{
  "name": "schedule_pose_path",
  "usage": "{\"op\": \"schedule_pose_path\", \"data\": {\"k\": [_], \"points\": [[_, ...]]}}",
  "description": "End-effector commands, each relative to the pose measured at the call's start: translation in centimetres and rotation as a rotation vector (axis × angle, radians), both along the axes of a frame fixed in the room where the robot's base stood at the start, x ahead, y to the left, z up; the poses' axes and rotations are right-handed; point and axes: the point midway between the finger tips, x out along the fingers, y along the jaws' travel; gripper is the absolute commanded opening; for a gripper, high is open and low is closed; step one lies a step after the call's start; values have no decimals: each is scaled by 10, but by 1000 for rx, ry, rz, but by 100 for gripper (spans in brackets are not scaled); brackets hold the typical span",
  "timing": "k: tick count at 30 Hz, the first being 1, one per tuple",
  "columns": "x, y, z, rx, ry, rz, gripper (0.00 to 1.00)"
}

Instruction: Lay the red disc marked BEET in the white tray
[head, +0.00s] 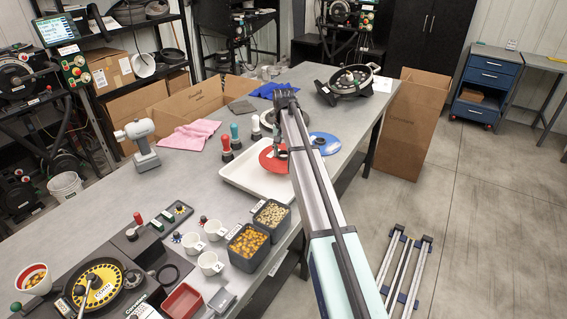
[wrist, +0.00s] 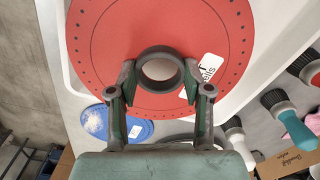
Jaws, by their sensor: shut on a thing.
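The red disc (head: 268,158) has a dark ring-shaped hub and a ring of small holes; it also shows large in the wrist view (wrist: 105,45). My gripper (wrist: 160,76) is shut on its hub, one finger on each side of the ring. A white label on the disc is partly hidden by a finger, so I cannot read its whole word. The disc is over the far part of the white tray (head: 237,180), roughly flat. I cannot tell whether it touches the tray floor. My arm covers the disc's right side in the head view.
A blue disc (head: 325,143) lies just right of the tray. Hand tools with red, teal and white handles (head: 235,138) stand along the tray's left and far side. Seed-filled dark tubs (head: 248,247) stand in front of it. A pink cloth (head: 192,134) lies left.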

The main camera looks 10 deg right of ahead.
Motion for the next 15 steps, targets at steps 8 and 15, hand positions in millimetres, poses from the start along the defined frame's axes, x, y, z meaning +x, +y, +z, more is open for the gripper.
{"op": "schedule_pose_path", "data": {"k": [8, 15], "points": [[0, 0, -22, 0, 0, 0, 11], [-1, 0, -48, 0, 2, 0, 11]]}}
